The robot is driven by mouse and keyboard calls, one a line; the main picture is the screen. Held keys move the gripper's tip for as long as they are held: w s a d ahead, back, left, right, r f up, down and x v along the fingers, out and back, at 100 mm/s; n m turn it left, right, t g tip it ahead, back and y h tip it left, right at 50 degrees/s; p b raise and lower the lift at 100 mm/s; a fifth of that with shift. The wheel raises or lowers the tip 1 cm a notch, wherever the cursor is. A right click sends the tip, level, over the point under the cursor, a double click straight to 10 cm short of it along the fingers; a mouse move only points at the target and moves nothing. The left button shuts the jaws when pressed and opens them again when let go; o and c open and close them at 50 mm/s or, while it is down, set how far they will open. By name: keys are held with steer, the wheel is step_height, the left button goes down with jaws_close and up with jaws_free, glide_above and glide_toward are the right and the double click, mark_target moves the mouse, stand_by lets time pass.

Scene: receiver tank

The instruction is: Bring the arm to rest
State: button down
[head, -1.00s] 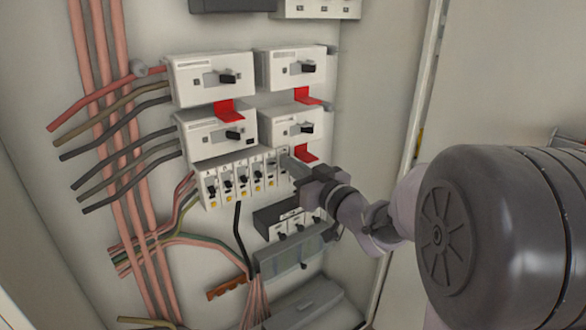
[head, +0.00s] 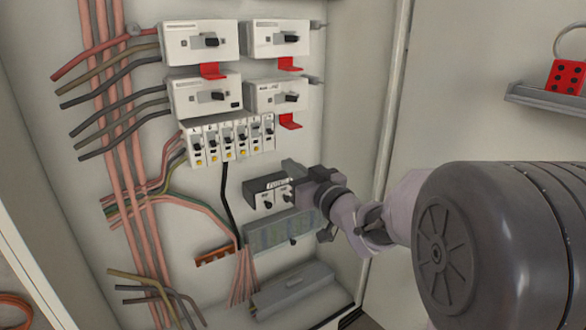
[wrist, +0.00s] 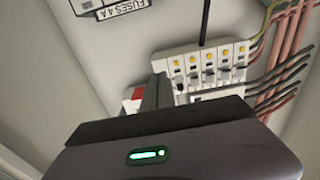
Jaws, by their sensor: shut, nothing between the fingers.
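My gripper (head: 290,168) is shut and empty. In the head view it reaches in from the right, in front of the cabinet's back panel, with its fingertips just below the row of small breakers (head: 230,137) and over the top of the dark fuse block (head: 268,190). In the wrist view its dark fingers (wrist: 158,92) point toward the breaker row (wrist: 208,68), which appears upside down. I cannot tell whether the fingertips touch anything. My arm's large dark joint covers the lower right of the head view.
Several white switches with black handles (head: 201,42) and red tabs (head: 290,121) sit above. Wires (head: 125,130) run down the left. A grey terminal block (head: 280,232) lies below. The cabinet's right edge (head: 392,100) is close to my arm.

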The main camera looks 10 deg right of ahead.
steer(key=s+d+f+m+g+h, duration=0.1)
steer(key=s+d+m+g+h, duration=0.2)
steer(key=s, duration=0.4)
steer(key=s+f+m+g+h, duration=0.1)
steer(key=s+m+h, duration=0.3)
steer(key=s, duration=0.3)
steer(key=s+a+f+g+y, duration=0.1)
steer(key=s+a+f+g, duration=0.1)
steer(key=s, duration=0.5)
steer(key=s+a+f+g+y, duration=0.1)
steer(key=s+a+f+g, duration=0.2)
steer(key=s, duration=0.4)
steer(key=s+a+f+m+g+y, duration=0.1)
steer(key=s+a+f+g, duration=0.1)
steer(key=s+a+f, duration=0.2)
steer(key=s, duration=0.3)
steer(key=shift+s+g, duration=0.3)
